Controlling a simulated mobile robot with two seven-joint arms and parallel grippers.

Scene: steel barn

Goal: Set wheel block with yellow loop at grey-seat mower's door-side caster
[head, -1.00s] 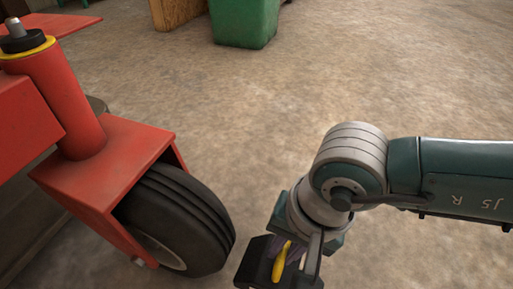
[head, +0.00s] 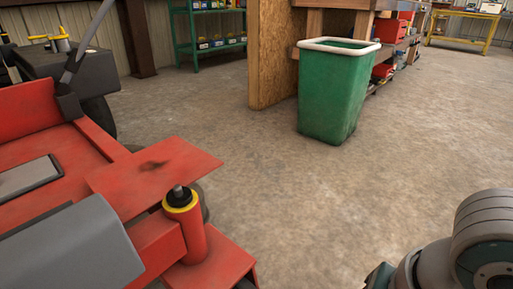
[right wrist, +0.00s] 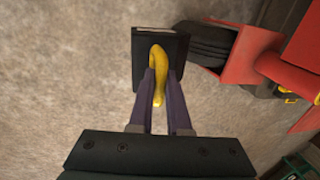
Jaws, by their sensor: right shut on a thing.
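The red mower (head: 85,150) fills the left of the head view, with a grey padded part (head: 70,255) at lower left. Its near caster post (head: 193,235) has a yellow ring on top; the wheel below is almost wholly cut off. In the right wrist view that black caster wheel (right wrist: 207,45) and red fork (right wrist: 252,50) are at upper right. My right gripper (right wrist: 160,78) is shut on the yellow loop (right wrist: 158,62) of the black wheel block (right wrist: 143,45). The block is close beside the wheel; I cannot tell whether they touch or whether it rests on the floor. My left gripper is out of view.
A green bin (head: 335,95) stands beyond the mower, beside a wooden panel (head: 270,50) and a workbench (head: 385,20). A green shelf (head: 210,42) is at the back and a yellow table (head: 470,28) at back right. The concrete floor (head: 350,200) between is clear.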

